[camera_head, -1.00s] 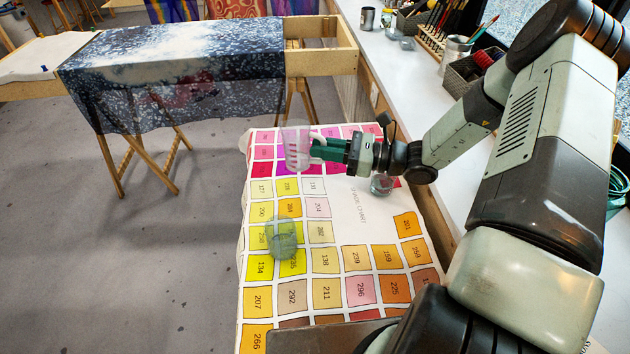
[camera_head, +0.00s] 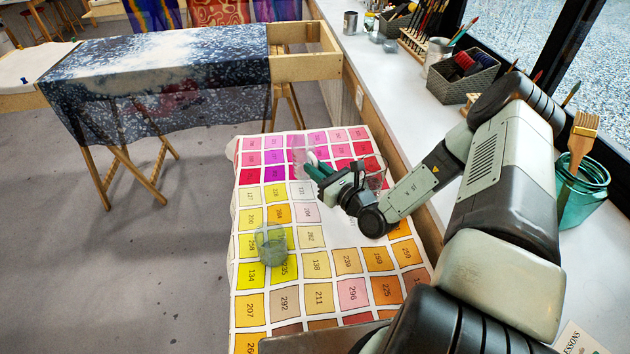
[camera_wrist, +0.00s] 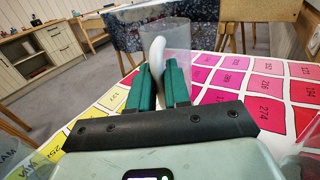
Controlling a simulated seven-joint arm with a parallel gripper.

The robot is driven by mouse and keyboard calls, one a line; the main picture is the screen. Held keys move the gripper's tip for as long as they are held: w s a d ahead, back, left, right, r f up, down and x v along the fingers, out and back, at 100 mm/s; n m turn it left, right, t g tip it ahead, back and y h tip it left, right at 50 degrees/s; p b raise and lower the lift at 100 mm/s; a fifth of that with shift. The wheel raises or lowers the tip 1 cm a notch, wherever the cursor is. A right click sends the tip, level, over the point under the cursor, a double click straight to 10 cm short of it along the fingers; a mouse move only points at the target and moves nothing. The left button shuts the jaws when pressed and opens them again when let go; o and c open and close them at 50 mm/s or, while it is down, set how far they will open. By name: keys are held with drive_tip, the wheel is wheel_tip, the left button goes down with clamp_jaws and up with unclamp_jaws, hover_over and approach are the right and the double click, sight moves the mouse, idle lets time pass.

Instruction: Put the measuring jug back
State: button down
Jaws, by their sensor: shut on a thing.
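The measuring jug (camera_head: 298,152) is clear with a pale handle. It is upright at the far part of the colour chart (camera_head: 333,233); I cannot tell whether its base touches the chart. My gripper (camera_head: 316,169) has green fingers shut on the handle, on the jug's near side. In the wrist view the fingers (camera_wrist: 160,82) sit either side of the curved white handle, with the jug's clear wall (camera_wrist: 180,40) beyond. The jug's lower part is hidden there by the fingers and my gripper's body.
A clear greenish jar (camera_head: 271,244) stands on the chart's left side. Another clear glass vessel (camera_head: 375,172) stands partly behind my wrist. The counter (camera_head: 400,95) at the right holds a basket (camera_head: 465,77) and a teal jar with a brush (camera_head: 578,195). A cloth-draped frame (camera_head: 165,75) stands behind.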

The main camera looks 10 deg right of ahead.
drive_tip(key=shift+f, duration=2.05)
drive_tip(key=shift+f, duration=0.15)
drive_tip(key=c, duration=1.1)
unclamp_jaws()
drive_tip(key=shift+r, duration=0.2)
drive_tip(key=v, duration=1.2)
